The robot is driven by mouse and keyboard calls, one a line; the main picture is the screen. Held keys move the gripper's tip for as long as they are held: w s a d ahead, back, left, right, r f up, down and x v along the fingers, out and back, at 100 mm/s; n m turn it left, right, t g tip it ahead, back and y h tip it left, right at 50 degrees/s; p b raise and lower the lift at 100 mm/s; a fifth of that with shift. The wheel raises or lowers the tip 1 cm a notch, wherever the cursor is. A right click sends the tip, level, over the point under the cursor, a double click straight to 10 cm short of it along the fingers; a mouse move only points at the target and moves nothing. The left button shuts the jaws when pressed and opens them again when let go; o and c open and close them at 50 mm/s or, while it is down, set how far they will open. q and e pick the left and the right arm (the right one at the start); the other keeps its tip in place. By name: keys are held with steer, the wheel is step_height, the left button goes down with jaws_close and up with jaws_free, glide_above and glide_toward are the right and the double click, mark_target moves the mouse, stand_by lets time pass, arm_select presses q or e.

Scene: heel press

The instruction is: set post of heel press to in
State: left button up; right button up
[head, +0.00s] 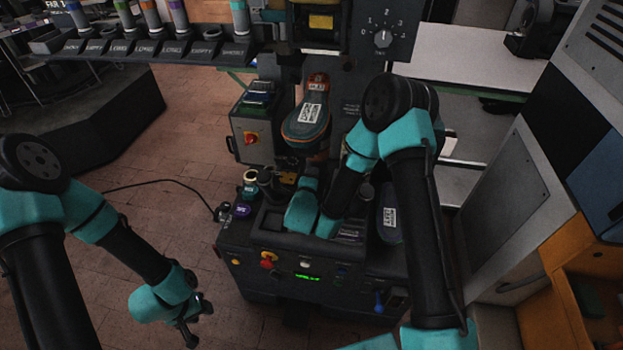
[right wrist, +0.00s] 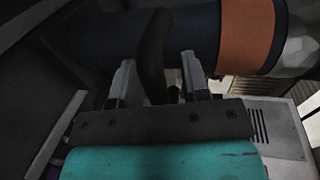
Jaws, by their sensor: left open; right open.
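The heel press (head: 310,255) is a dark machine in the middle of the head view, with a front panel of buttons and a green display. I cannot clearly pick out its post; my right arm covers part of the press. My right gripper is over the press; its fingertips are hidden in the head view. In the right wrist view my right gripper (right wrist: 158,82) is open, with a dark curved piece (right wrist: 153,50) showing between its fingers; I cannot tell if they touch. My left gripper (head: 196,318) is open and empty at lower left, away from the press.
A labelled shoe-like piece (head: 306,125) hangs in the press, and another labelled piece (head: 389,222) is at its right. A box with a red switch (head: 250,138) stands at left. A dark cylinder with an orange band (right wrist: 247,35) crosses the wrist view.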

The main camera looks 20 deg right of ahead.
jaws_close()
stand_by(0.3)
steer(key=shift+r+x, duration=0.25)
steer(key=shift+x, duration=0.85)
steer(key=shift+r+x, duration=0.2)
steer(key=shift+x, duration=0.95)
jaws_free()
steer(key=shift+w+d+r, duration=0.1)
steer(key=shift+r, duration=0.05)
